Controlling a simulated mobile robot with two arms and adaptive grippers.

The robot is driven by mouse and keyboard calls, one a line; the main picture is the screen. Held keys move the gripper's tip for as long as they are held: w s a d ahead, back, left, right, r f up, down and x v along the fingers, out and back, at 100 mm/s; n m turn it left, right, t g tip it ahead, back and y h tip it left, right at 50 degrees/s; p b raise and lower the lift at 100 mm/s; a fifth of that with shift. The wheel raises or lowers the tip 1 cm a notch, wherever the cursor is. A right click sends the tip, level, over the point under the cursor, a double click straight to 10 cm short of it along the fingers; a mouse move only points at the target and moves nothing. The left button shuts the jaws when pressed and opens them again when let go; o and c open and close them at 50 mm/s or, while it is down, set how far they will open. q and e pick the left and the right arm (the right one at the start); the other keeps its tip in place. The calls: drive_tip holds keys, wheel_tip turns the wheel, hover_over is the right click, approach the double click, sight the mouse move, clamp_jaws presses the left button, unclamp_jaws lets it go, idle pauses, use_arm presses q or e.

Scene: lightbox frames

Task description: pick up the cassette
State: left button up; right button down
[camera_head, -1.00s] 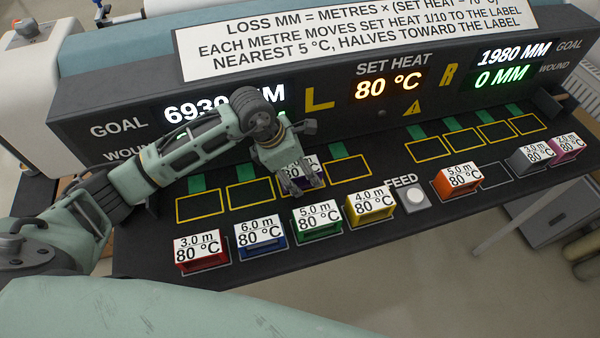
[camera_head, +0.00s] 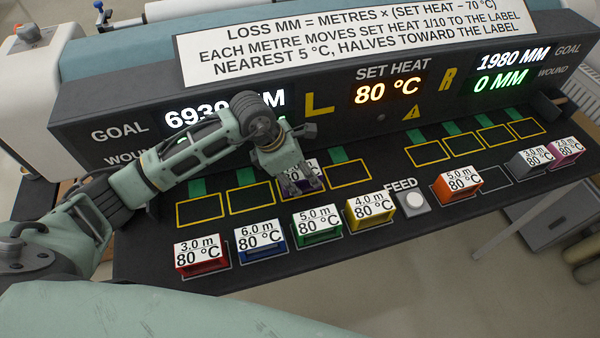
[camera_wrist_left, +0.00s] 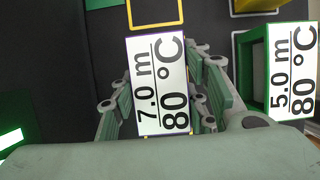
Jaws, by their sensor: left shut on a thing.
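A purple cassette (camera_head: 291,187) labelled 7.0 m, 80 °C is at the third yellow-outlined slot from the left, partly hidden by my left gripper (camera_head: 300,181). In the left wrist view its white label (camera_wrist_left: 159,85) faces the camera, between the green-grey fingers of my left gripper (camera_wrist_left: 160,100). The fingers are shut on its two sides. I cannot tell whether the cassette touches the panel. My right gripper is not in view.
Red (camera_head: 201,257), blue (camera_head: 261,242), green (camera_head: 318,226), yellow (camera_head: 370,212), orange (camera_head: 457,186), grey (camera_head: 531,160) and magenta (camera_head: 567,151) cassettes stand along the front. A FEED button (camera_head: 415,202) sits between yellow and orange. Several yellow-outlined slots (camera_head: 249,196) behind are empty.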

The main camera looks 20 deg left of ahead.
use_arm(q)
drive_tip(key=shift+r, duration=0.35)
drive_tip(key=r+b, duration=0.1)
drive_tip(key=r, duration=0.1)
drive_tip(key=d+r+b, duration=0.1)
drive_tip(key=r, duration=0.1)
drive_tip(key=shift+s, duration=0.1)
drive_tip(key=s+d+r+b, duration=0.3)
drive_tip(key=d+r, duration=0.3)
drive_tip(key=d, duration=0.3)
drive_tip(key=shift+s+d+r, duration=0.35)
drive_tip(key=shift+s+d, duration=0.05)
drive_tip(key=shift+s, duration=0.3)
